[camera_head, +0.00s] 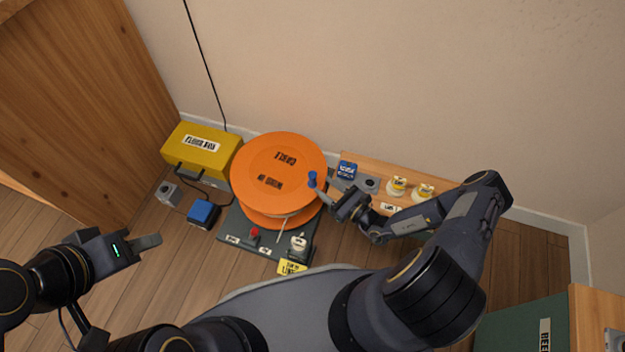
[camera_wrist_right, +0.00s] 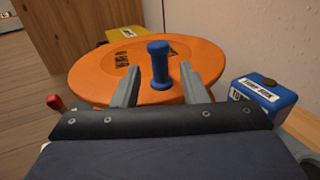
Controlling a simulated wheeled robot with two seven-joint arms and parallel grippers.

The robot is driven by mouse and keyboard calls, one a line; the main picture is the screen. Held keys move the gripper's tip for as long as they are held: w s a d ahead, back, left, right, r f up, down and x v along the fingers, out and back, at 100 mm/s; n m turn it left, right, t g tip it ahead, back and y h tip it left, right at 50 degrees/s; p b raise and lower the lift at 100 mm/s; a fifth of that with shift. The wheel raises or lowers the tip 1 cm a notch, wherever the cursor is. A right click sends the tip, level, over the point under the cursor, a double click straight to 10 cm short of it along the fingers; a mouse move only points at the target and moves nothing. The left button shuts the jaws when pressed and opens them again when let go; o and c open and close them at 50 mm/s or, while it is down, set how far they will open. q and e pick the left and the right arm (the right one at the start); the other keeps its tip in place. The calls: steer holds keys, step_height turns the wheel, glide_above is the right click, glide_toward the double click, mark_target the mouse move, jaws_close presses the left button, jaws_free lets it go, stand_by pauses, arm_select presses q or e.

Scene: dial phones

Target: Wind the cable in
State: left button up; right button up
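The orange cable reel (camera_head: 275,160) stands on a dark green base (camera_head: 240,228). Pale cable (camera_head: 281,229) shows under its top disc, with one strand hanging toward the base. A blue upright crank handle (camera_head: 312,179) sits at the disc's right edge. My right gripper (camera_head: 330,190) is beside it; in the right wrist view its open fingers (camera_wrist_right: 158,85) lie on either side of the handle (camera_wrist_right: 159,66), with gaps visible. My left gripper (camera_head: 148,241) hovers empty at the left, away from the reel; its finger opening is unclear.
A yellow box (camera_head: 203,148) stands left of the reel, with a blue block (camera_head: 203,213) and a grey block (camera_head: 168,193) before it. A red knob (camera_head: 254,233) is on the base.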

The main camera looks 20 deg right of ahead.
mark_target(312, 176)
steer(key=b+x, duration=0.1)
steer(key=x, duration=0.4)
steer(key=shift+w+a, duration=0.1)
steer(key=shift+a, duration=0.05)
steer(key=shift+w+a+b, duration=0.25)
steer(key=shift+w+b, duration=0.05)
steer(key=shift+w, duration=0.1)
steer(key=shift+c, duration=0.3)
jaws_close()
